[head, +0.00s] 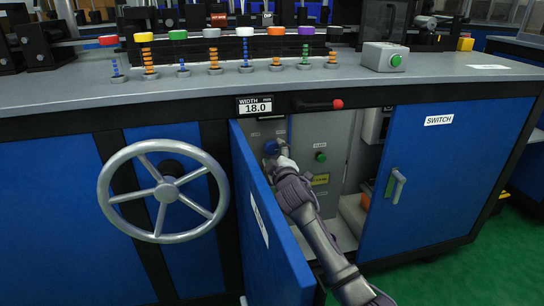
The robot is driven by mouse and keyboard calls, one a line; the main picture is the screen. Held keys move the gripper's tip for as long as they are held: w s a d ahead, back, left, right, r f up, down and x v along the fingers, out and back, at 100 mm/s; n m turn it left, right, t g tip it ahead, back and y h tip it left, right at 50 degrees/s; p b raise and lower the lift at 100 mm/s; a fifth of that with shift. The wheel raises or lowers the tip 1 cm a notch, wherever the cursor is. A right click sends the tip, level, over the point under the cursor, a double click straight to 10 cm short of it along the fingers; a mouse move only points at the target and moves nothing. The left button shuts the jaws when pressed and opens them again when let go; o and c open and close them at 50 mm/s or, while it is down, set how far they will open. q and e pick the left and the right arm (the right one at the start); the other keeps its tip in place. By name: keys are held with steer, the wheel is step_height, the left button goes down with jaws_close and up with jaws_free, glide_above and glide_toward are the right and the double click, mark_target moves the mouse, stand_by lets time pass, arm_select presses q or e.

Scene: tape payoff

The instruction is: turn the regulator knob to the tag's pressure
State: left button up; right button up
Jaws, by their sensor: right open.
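The blue regulator knob (271,147) is on the grey panel inside the open cabinet, near the panel's left side. My right gripper (279,158) reaches in from the lower right, with its fingertips at the knob. It is open. The gripper covers part of the knob, and I cannot tell whether it touches. A yellow label (320,180) is on the panel to the right of the gripper; its text is too small to read. I can read no pressure value. My left gripper is not in view.
The open blue door (262,225) stands left of my right arm. A green button (320,156) is on the panel, right of the knob. A handwheel (165,192) is at left. The closed door labelled SWITCH (438,170) is at right.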

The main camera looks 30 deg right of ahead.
steer(key=shift+b+x, duration=0.35)
steer(key=shift+x, duration=1.05)
steer(key=c, duration=1.1)
